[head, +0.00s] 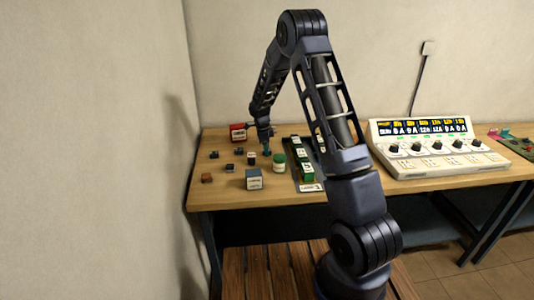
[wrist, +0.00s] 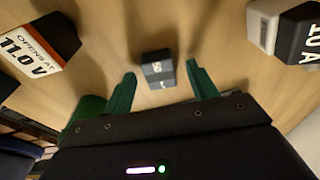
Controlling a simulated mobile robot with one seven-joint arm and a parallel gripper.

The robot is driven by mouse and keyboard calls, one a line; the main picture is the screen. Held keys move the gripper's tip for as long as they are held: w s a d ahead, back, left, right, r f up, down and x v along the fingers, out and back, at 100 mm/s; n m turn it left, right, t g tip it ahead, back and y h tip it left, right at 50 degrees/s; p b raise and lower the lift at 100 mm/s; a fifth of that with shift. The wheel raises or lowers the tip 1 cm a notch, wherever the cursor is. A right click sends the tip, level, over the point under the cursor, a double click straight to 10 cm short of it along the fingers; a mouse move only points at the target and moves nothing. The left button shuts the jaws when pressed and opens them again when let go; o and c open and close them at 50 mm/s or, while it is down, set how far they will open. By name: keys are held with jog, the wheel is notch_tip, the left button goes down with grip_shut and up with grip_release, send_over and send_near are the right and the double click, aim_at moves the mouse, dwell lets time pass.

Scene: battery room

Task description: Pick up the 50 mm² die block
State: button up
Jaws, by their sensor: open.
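My gripper (wrist: 161,72) is open, its two green fingers apart and empty. A small dark grey block with pale markings (wrist: 158,68) lies on the wooden table just beyond and between the fingertips in the wrist view. Its markings are too small to read surely, but it looks like the 50 mm² die block. It does not appear to touch either finger. In the head view my gripper (head: 267,142) is low over the left part of the table, among small blocks. I cannot pick out the die block there.
In the wrist view, an "OPENS AT 11.0 V" block (wrist: 35,45) is at upper left and a "10 A" block (wrist: 296,32) at upper right. A meter console (head: 436,148) is further right.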

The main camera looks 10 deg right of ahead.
jog(key=shift+c, duration=0.5)
jog(key=c, duration=1.2)
jog(key=shift+o, duration=0.2)
